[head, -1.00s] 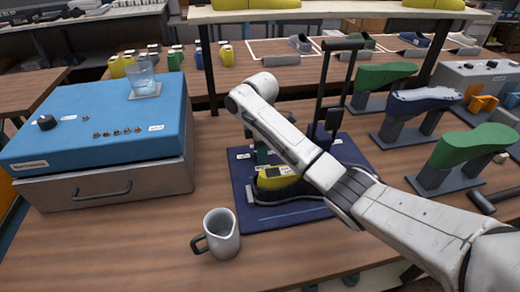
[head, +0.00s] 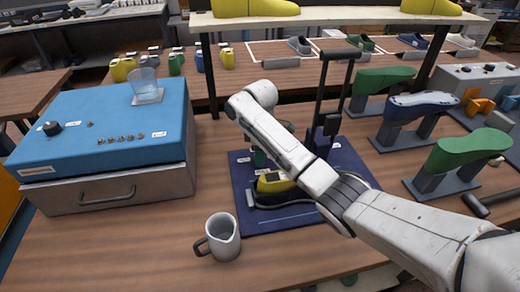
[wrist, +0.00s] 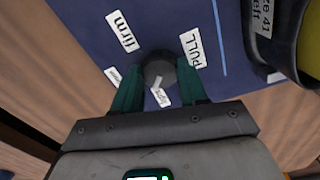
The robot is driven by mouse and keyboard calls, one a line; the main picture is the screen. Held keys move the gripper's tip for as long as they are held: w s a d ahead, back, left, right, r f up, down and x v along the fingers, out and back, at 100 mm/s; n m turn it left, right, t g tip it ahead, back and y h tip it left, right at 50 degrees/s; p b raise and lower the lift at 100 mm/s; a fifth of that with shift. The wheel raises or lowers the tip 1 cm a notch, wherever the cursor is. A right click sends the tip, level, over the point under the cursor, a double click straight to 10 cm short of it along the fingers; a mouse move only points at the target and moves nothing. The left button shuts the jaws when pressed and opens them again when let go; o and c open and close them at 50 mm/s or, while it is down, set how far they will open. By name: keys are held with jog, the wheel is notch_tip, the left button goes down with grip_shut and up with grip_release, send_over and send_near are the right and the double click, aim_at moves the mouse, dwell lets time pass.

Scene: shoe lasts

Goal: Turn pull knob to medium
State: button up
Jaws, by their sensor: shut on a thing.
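The pull knob (wrist: 158,65) is a dark round knob on a dark blue base (wrist: 80,20), with the label "PULL" (wrist: 193,48) beside it. A white pointer mark on the knob points down in the wrist view, towards the label "light" (wrist: 161,97). The label "firm" (wrist: 122,31) is at upper left. Another small label (wrist: 112,75) is partly hidden by the left finger. My gripper (wrist: 159,78) is shut on the knob, one green finger on each side. In the head view my arm hides the knob, and only a bit of green finger shows.
A yellow shoe last (head: 275,182) sits on the blue base, close beside my gripper. A dark upright lever (head: 322,95) rises behind. A grey jug (head: 222,238) stands in front. A blue box (head: 100,125) with a glass (head: 146,82) is at left. Green lasts (head: 467,152) stand at right.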

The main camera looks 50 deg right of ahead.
jog(key=m+p, duration=0.1)
jog(key=m, duration=0.1)
jog(key=m+p, duration=0.2)
jog(key=shift+r+m+p, duration=0.2)
jog(key=shift+m+p, duration=0.1)
jog(key=shift+f+m+p, duration=0.1)
jog(key=shift+m+p, duration=0.95)
jog(key=shift+m, duration=1.25)
jog(key=shift+w, duration=0.1)
jog(key=o, duration=1.1)
jog(key=shift+f, duration=0.1)
jog(key=shift+c, duration=0.2)
notch_tip(320, 180, up, 11)
jog(key=b, duration=0.1)
jog(key=shift+f, duration=0.15)
